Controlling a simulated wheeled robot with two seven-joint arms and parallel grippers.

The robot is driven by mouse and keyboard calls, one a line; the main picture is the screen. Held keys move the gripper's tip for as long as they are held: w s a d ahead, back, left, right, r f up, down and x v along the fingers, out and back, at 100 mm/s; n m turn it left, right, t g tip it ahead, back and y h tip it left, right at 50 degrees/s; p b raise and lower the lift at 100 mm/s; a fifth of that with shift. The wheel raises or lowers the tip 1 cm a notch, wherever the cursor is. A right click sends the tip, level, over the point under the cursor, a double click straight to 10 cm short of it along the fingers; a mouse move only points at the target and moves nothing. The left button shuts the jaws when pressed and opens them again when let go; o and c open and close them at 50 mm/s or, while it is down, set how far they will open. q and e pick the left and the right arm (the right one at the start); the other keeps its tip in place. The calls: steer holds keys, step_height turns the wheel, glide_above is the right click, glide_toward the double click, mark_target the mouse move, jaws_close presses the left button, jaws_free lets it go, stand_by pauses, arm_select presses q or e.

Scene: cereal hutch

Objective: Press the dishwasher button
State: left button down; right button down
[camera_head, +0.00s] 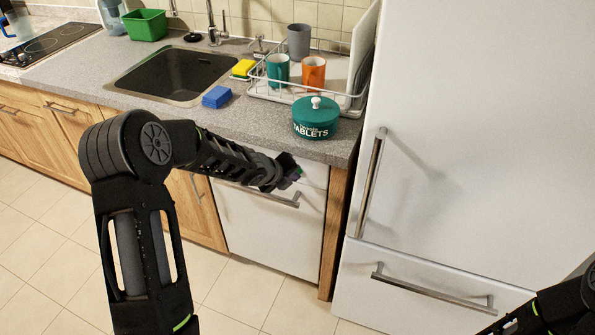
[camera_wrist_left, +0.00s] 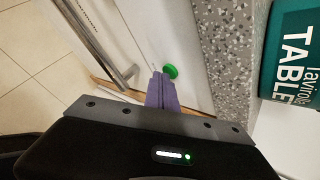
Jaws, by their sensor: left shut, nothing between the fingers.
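The dishwasher (camera_head: 262,232) has a white front with a metal bar handle, below the counter in the head view. Its handle also shows in the left wrist view (camera_wrist_left: 97,45). A round green button (camera_wrist_left: 170,71) sits on the white front near the counter edge. My left gripper (camera_head: 294,177) is at the upper right of the dishwasher front. In the left wrist view its purple fingers (camera_wrist_left: 161,80) are shut with nothing between them. Their tips appear right beside the button; I cannot tell whether they touch it. My right gripper is outside the views.
A green tablets tin (camera_head: 316,118) stands on the counter (camera_head: 262,122) just above the dishwasher. A dish rack (camera_head: 350,103) with mugs, a blue sponge (camera_head: 217,97) and a sink (camera_head: 176,75) are behind. A white fridge (camera_head: 470,130) stands to the right.

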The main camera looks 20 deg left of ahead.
arm_select(q)
steer(key=shift+w, duration=0.15)
stand_by(0.4)
steer(key=shift+s+b, duration=0.5)
steer(key=shift+s, duration=0.3)
steer(key=shift+s, duration=0.1)
steer(key=s+b, duration=0.2)
steer(key=s, duration=0.2)
steer(key=shift+s+d+b, duration=0.1)
steer(key=shift+s+b, duration=0.25)
steer(key=shift+s, duration=0.05)
stand_by(0.5)
